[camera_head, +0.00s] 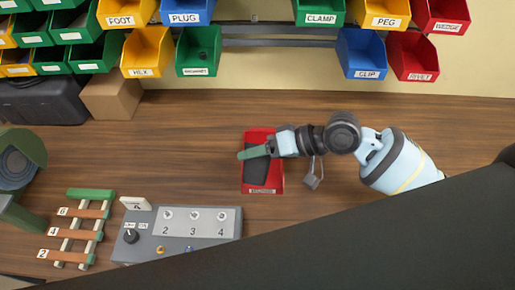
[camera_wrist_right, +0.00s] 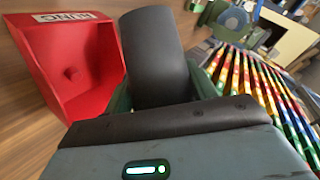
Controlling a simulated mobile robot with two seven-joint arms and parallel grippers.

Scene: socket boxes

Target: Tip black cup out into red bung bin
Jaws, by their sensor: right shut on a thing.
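The red bung bin (camera_head: 277,176) sits on the bench at the middle of the head view, its label at the front edge. My right gripper (camera_head: 254,152) is over the bin and shut on the black cup (camera_wrist_right: 152,50). The cup (camera_head: 257,173) also shows dark against the red bin in the head view. I cannot tell exactly how far it is tilted, and its mouth is hidden. My left gripper is not in view.
A grey switch panel (camera_head: 190,222) lies at the front, with a small wooden rack (camera_head: 75,230) to its left. Labelled bins such as the yellow HEX bin (camera_head: 147,52) hang at the back. A cardboard box (camera_head: 112,97) stands back left. The bench behind the red bin is clear.

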